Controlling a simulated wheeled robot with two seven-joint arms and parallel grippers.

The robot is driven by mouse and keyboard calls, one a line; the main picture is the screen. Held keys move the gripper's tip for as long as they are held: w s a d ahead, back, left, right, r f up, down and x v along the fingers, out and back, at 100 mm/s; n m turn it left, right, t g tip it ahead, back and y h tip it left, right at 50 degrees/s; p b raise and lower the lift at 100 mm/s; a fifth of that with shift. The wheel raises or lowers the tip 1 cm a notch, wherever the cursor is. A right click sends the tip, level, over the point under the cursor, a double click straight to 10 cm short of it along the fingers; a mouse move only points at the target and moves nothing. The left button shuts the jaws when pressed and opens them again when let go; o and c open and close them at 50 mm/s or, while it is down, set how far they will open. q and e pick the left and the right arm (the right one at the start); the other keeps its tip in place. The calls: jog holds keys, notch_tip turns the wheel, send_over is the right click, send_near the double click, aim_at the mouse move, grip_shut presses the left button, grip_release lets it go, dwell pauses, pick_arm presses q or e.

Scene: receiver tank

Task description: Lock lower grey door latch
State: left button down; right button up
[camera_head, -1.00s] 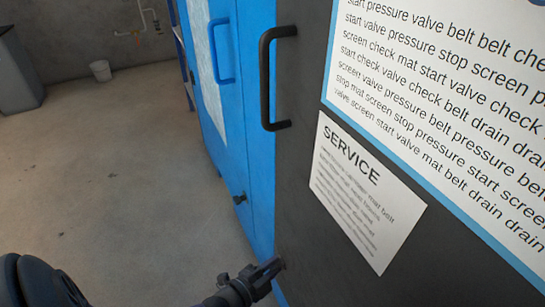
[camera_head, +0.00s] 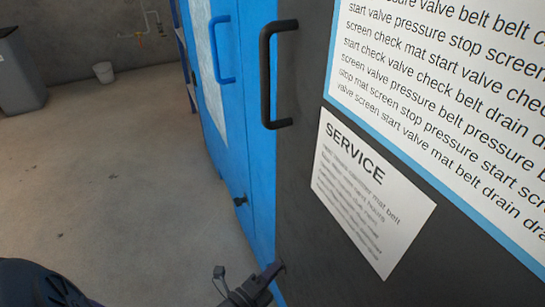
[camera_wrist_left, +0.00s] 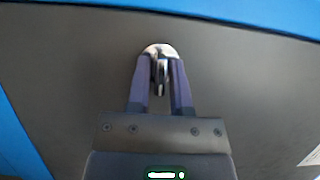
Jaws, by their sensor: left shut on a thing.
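The grey door (camera_head: 300,200) is the dark panel at the right of the head view, and it looks closed. Its lower latch (camera_wrist_left: 159,50) shows in the left wrist view as a small metallic round piece with a short lever pointing down the picture between my fingers. My left gripper (camera_head: 276,268) is at the door's lower left edge in the head view. In the left wrist view the gripper (camera_wrist_left: 160,72) has its two fingers on either side of the lever, shut on it. In the head view the fingers mostly hide the latch. My right gripper is not in view.
A black handle (camera_head: 266,75) sits higher on the grey door. The blue cabinet (camera_head: 255,130) beside it has a blue handle (camera_head: 216,50) and a small dark latch (camera_head: 240,200). A SERVICE sheet (camera_head: 370,195) is on the grey door.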

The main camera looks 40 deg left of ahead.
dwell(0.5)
pick_arm(q)
jog(key=c, duration=0.7)
grip_release()
jog(key=s+p, duration=0.1)
jog(key=s, duration=0.9)
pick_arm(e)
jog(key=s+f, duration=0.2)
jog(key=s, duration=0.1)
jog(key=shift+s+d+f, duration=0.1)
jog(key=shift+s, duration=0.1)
